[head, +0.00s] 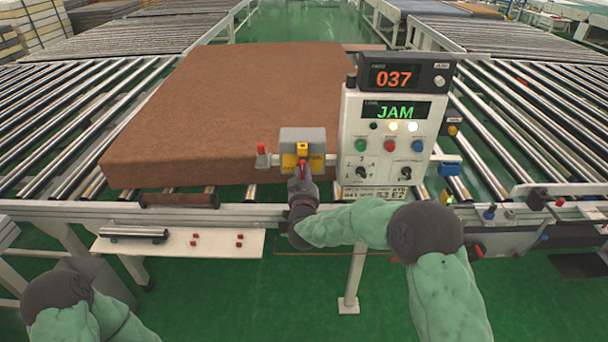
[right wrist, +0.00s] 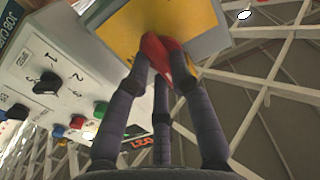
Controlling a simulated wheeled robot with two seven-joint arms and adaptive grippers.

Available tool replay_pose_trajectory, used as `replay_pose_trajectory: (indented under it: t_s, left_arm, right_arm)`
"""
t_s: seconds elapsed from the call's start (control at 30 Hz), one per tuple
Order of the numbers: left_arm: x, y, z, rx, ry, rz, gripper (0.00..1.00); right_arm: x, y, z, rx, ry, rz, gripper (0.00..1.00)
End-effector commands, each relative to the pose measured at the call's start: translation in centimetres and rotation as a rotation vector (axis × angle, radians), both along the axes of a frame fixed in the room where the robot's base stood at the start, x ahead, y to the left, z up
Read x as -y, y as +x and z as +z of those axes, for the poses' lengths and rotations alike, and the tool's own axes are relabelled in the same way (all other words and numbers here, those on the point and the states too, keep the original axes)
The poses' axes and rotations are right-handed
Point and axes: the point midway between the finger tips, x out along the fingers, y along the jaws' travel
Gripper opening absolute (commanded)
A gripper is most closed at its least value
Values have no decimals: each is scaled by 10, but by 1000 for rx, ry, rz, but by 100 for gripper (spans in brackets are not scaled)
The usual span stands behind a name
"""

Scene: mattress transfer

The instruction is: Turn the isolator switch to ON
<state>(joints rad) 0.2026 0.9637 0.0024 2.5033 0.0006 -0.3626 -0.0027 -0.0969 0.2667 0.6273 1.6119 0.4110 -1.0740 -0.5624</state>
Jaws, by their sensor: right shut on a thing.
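The isolator switch is a grey box (head: 318,137) with a yellow plate (head: 289,161) and a red handle (head: 303,166), at the near edge of the conveyor. My right gripper (head: 301,178) is in front of it, shut on the red handle. In the right wrist view, the gripper's dark fingers (right wrist: 160,75) close around the red handle (right wrist: 153,48) against the yellow plate (right wrist: 190,22). The fingers hide part of the handle and plate, so I cannot read its position. My left arm shows at the lower left, but its gripper is out of view.
A brown mattress (head: 230,95) lies on the rollers behind the switch. A white control panel (head: 385,140) right of it shows "037" and "JAM", with buttons and knobs. A red-topped post (head: 261,150) stands close left. A white shelf (head: 180,242) holds metal rods and small red pieces.

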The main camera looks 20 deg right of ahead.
Motion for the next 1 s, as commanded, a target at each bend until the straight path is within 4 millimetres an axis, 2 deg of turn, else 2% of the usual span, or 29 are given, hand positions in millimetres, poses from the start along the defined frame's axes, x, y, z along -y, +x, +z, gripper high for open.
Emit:
replay_pose_trajectory:
  t_s: [0.03,0.1,0.43,0.57,1.0]
  left_arm:
    - [0,0,0,0,0,0,0]
    - [0,0,0,0,0,0,0]
    - [0,0,0,0,0,0,0]
    - [0,0,0,0,0,0,0]
    - [0,0,0,0,0,0,0]
  right_arm:
    - [0,0,-1,-3,2,1,31]
    - [0,0,-1,-2,2,1,46]
    - [0,-1,0,-1,0,0,46]
    - [-3,-9,0,-2,1,2,46]
    - [-26,-86,0,0,0,3,46]
